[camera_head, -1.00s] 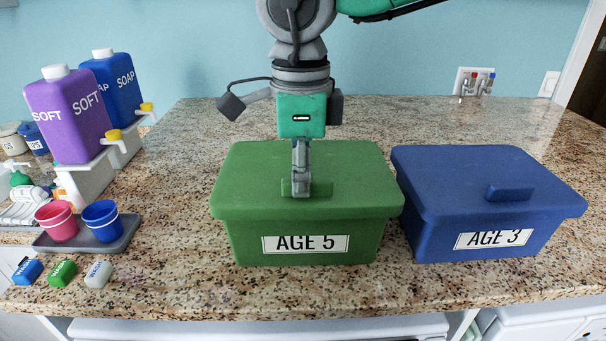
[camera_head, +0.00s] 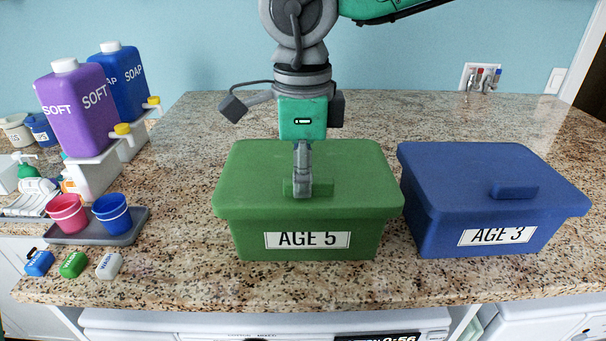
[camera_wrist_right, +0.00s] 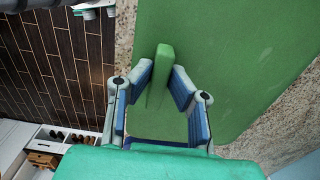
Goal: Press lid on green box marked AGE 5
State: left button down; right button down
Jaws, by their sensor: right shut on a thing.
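The green box marked AGE 5 (camera_head: 308,245) stands on the granite counter, in the middle of the head view. Its green lid (camera_head: 245,170) lies on top and looks level, covering the box. My right gripper (camera_head: 302,192) points down at the lid and is shut on the lid's handle. In the right wrist view the handle, a green bar (camera_wrist_right: 160,75), stands between the two blue-padded fingers (camera_wrist_right: 166,90). The gripper hides part of the handle in the head view. I cannot tell whether the lid is fully seated. My left gripper is not in view.
A blue box marked AGE 3 (camera_head: 495,215) with its lid on stands close at the right. At left are a purple SOFT jug (camera_head: 80,115), a blue SOAP jug (camera_head: 125,80), a grey tray (camera_head: 125,235) with two cups, and several small packs (camera_head: 72,264). The counter's front strip is clear.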

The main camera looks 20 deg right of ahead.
jog(key=shift+a, duration=0.25)
jog(key=shift+d+f+p, duration=0.1)
jog(key=shift+f+p, duration=0.05)
jog(key=shift+p, duration=0.35)
jog(key=c, duration=1)
grip_release()
jog(key=shift+o, duration=0.2)
jog(key=shift+r+p, duration=0.8)
jog(key=shift+r, duration=3.2)
grip_shut()
